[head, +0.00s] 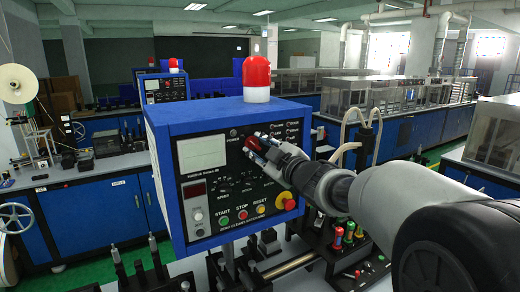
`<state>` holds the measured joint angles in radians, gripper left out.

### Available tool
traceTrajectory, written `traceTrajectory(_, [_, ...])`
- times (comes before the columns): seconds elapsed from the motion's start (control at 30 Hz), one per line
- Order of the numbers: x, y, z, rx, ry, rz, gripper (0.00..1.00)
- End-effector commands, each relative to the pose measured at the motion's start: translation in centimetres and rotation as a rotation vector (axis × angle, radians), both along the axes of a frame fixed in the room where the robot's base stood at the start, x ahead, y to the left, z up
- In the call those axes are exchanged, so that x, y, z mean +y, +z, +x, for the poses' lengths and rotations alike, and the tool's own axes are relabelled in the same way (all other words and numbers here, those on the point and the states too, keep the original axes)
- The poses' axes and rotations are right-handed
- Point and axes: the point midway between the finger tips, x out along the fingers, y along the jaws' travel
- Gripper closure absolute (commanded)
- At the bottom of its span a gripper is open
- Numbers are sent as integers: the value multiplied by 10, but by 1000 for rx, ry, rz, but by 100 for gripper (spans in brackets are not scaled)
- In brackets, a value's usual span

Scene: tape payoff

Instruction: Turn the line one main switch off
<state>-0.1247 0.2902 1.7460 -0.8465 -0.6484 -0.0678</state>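A blue control box (195,121) with a black front panel stands in the middle of the head view. My gripper (257,146) is at the upper middle of this panel, reaching in from the right. Red parts show at its fingertips; I cannot tell whether they belong to the gripper or to a switch knob. No main switch is clearly visible, and the gripper hides part of the panel. Whether the fingers are open or shut on something is unclear. Below are the green start button (223,221), red stop button (242,215) and yellow reset button (261,209).
A red emergency stop (289,204) on a yellow base sits at the panel's lower right, close under my arm. A red and white beacon (256,80) tops the box. A similar box (165,88) stands farther back. Tool stands and posts crowd the bench below.

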Motion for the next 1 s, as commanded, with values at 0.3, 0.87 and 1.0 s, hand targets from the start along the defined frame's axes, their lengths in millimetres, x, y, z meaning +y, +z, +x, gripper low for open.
traceTrajectory(0.3, [-11,1,-16,-1,-1,1,70])
traceTrajectory(0.87, [-65,0,-96,-1,-1,-1,70])
traceTrajectory(1.0, [-68,0,-100,1,-1,0,70])
